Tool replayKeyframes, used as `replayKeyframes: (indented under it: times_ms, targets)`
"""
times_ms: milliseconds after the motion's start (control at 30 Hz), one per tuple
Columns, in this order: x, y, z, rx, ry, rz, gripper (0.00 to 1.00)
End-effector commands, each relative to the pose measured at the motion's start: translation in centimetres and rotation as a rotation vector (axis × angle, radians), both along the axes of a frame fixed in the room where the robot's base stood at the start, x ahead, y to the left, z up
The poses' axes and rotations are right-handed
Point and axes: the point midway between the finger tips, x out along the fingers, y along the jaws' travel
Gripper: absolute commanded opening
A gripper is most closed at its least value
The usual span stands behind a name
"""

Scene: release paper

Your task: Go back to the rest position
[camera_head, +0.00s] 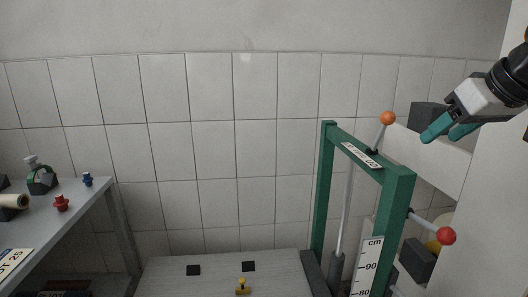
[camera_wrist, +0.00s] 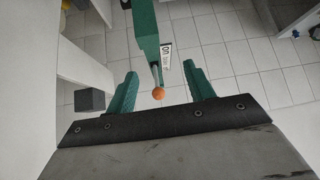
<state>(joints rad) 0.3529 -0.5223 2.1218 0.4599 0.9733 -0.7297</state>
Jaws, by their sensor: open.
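My gripper (camera_head: 449,133) is at the upper right of the head view, with two teal fingers pointing down and to the left. In the wrist view its fingers (camera_wrist: 159,88) stand apart with nothing held between them. An orange ball knob (camera_head: 387,118) on a grey rod sits left of my gripper, apart from it. In the wrist view the orange knob (camera_wrist: 158,94) appears between the fingers, seemingly beyond them. The rod belongs to a green frame (camera_head: 398,190) with a white label on its top bar.
A red ball knob (camera_head: 446,236) sticks out from the frame's right side. A scale marked in cm (camera_head: 369,268) is below. A grey shelf (camera_head: 75,207) at left holds a flask (camera_head: 41,178) and small red and blue pieces. White panels stand close to my arm at right.

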Motion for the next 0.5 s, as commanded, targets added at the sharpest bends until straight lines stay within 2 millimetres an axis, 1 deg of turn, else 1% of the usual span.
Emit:
replayKeyframes:
  times_ms: [167, 267, 367, 467, 500]
  targets:
    - [-1.6, -0.1, -2.7, 0.049, 0.104, -0.081, 0.53]
    - [-3.3, 0.4, -4.9, 0.073, 0.184, -0.130, 0.53]
    - [-5.4, 1.1, -7.4, 0.087, 0.275, -0.181, 0.53]
    - [-8.0, 2.1, -10.2, 0.086, 0.373, -0.231, 0.53]
    - [-9.3, 2.5, -11.5, 0.080, 0.415, -0.251, 0.53]
